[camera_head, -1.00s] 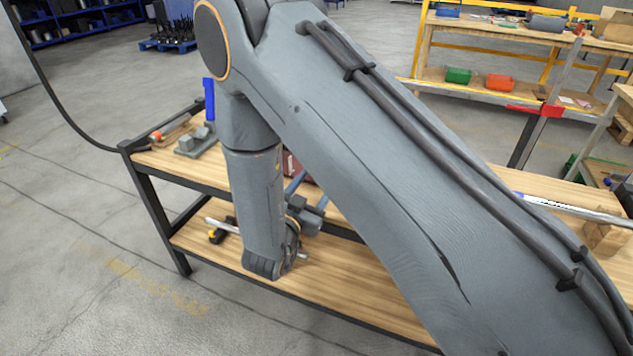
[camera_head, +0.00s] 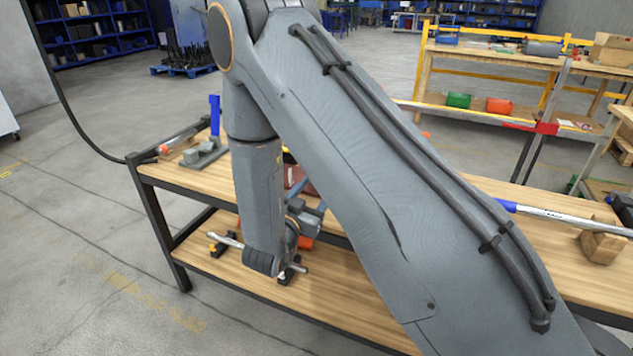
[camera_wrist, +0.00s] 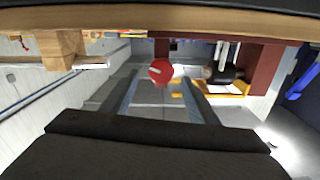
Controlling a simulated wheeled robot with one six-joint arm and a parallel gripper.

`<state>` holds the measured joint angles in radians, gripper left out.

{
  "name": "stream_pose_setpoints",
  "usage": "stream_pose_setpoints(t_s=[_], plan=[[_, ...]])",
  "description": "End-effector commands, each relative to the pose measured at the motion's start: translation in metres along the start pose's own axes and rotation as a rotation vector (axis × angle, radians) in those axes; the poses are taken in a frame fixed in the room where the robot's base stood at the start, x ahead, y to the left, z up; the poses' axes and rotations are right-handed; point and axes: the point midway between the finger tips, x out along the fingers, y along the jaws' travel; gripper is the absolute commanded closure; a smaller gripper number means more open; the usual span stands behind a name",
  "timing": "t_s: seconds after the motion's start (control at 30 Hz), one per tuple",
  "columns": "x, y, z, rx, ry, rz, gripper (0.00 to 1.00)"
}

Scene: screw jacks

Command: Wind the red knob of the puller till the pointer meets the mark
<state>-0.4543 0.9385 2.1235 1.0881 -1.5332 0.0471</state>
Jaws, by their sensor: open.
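A round red knob (camera_wrist: 160,71) shows near the middle of the wrist view, with a pale streak across its face. The two fingers of my gripper (camera_wrist: 160,84) stand open, one on each side of it in the picture. I cannot tell how far ahead of the tips the knob lies, and no contact shows. Dark red uprights (camera_wrist: 265,65) show behind and to the right. In the head view my gripper (camera_head: 312,205) is partly hidden by my arm at the bench, near a dark red piece (camera_head: 298,179). I cannot make out the pointer or the mark.
The wooden bench (camera_head: 540,245) has a lower shelf (camera_head: 335,300) holding rods and small parts. A grey vise-like tool with a blue handle (camera_head: 214,115) stands at the bench's left end. A blue-ended bar (camera_head: 560,214) rests on a wooden block (camera_head: 600,246) at the right.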

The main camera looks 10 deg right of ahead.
Motion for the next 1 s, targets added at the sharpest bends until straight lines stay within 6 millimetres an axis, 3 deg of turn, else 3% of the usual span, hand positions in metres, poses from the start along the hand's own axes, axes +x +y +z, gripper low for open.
stream_pose_setpoints(t_s=[0.3,0.7,0.93,1.0], plan=[[0.042,-0.002,0.000,0.001,0.000,-0.002,0.46],[0.050,-0.002,0.000,0.001,0.000,-0.004,0.46],[0.050,-0.002,0.000,0.001,0.000,-0.004,0.85],[0.050,-0.002,0.000,0.002,0.000,-0.004,0.87]])
